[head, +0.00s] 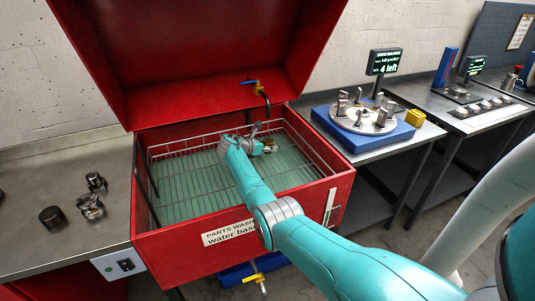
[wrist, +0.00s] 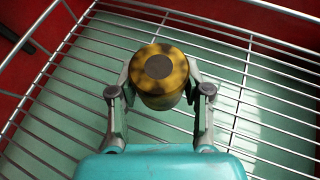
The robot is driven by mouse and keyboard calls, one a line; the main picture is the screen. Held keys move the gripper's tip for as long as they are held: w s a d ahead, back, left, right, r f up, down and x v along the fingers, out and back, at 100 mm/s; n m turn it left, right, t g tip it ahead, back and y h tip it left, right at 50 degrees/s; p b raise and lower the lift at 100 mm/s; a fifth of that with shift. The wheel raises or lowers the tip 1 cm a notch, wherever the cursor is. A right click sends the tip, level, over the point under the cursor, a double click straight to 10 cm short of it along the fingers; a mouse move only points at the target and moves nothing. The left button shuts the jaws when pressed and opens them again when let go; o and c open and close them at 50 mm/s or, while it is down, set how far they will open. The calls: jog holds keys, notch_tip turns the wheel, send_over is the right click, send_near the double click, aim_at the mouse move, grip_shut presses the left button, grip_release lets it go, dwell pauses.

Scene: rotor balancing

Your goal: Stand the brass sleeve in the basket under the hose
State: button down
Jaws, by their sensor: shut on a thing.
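The brass sleeve (wrist: 172,92) is yellow with dark blotches and a dark round centre on the end facing the wrist camera. My gripper (wrist: 160,84) is shut on it, one finger on each side. In the head view my gripper (head: 258,141) is inside the wire basket (head: 173,149), toward its back right; only a small yellowish bit of the sleeve (head: 268,149) shows there. The black hose (head: 266,102) hangs at the back wall above and close to my gripper. Whether the sleeve touches the basket floor I cannot tell.
The basket sits in the red parts washer (head: 180,250), its lid (head: 200,50) raised. Several dark metal parts (head: 91,206) lie on the left bench. A blue fixture (head: 365,148) stands on the right table. The left and front of the basket are empty.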

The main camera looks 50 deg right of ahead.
jog(key=shift+f, duration=1.6)
jog(key=shift+f, duration=0.1)
jog(key=c, duration=0.5)
grip_release()
jog(key=shift+f, duration=0.1)
